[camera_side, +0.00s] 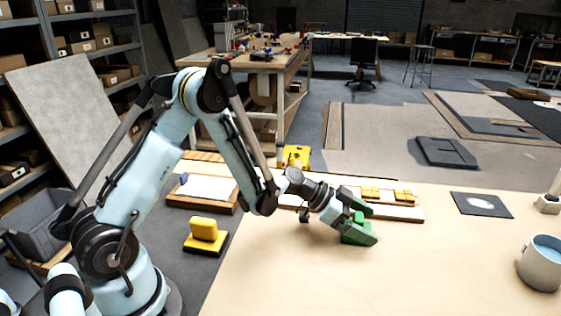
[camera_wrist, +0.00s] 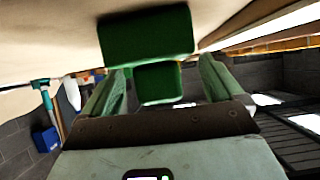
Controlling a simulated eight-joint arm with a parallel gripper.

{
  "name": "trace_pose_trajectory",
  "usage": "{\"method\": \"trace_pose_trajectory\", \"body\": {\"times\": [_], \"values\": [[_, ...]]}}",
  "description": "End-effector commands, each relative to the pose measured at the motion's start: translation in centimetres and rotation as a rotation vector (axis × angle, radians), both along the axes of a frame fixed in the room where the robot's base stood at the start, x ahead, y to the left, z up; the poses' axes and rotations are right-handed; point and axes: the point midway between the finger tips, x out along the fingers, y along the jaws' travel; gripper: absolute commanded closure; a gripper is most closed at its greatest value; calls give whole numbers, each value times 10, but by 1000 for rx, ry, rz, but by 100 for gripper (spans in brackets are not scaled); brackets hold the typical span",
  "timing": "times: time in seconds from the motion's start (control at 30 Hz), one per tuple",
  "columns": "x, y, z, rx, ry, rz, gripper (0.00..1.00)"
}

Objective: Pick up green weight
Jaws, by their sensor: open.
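The green weight (camera_side: 357,236) is on the pale tabletop, partly hidden by my gripper (camera_side: 366,222) in the side view. In the wrist view the green weight (camera_wrist: 147,37) shows a wide block against the table and a smaller block toward my palm. My gripper (camera_wrist: 163,76) has green fingers, one on each side of the smaller block. The fingers stand apart, with a visible gap on both sides of it.
A yellow weight (camera_side: 205,230) sits left of the table. A wooden tray with yellow blocks (camera_side: 387,194) lies behind my gripper. A dark square panel (camera_side: 481,205) and a cup of blue contents (camera_side: 541,265) are to the right. The front tabletop is clear.

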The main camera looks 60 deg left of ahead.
Motion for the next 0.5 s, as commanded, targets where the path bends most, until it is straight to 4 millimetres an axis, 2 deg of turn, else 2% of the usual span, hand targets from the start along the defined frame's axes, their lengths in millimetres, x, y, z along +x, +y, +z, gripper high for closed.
{"method": "trace_pose_trajectory", "body": {"times": [0.27,0.37,0.5], "values": [[3,-3,-2,0,0,1,6],[3,-2,-2,0,0,1,19],[2,-2,-2,0,0,1,40]]}}
